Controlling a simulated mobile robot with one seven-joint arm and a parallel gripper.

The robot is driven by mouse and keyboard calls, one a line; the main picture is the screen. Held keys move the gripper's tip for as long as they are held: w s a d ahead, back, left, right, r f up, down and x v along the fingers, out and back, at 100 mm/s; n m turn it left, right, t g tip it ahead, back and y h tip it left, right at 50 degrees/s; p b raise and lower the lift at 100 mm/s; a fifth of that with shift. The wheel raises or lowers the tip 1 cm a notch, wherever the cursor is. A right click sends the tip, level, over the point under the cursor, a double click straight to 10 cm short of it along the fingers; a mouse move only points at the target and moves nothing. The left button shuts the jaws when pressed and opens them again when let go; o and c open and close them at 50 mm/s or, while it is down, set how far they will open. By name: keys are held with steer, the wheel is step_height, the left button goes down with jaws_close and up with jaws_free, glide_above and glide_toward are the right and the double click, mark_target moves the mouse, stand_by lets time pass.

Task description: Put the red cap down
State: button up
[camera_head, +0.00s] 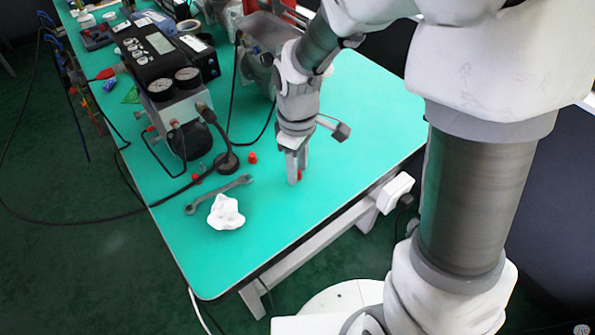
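My gripper (296,176) points down over the green tabletop, right of the wrench. A small red cap (299,176) shows between its fingertips, partly hidden by the fingers. The fingers look shut on it, low over or at the table surface; I cannot tell whether the cap touches the table. Another small red piece (252,158) lies on the table to the left of the gripper. A further red piece (196,178) lies near the wrench's upper side.
A grey wrench (218,194) and a white crumpled cloth (226,212) lie on the green table (340,120). A valve positioner with gauges (172,85) and a black cable stand to the left.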

jaws_close()
steer(key=shift+r, duration=0.15)
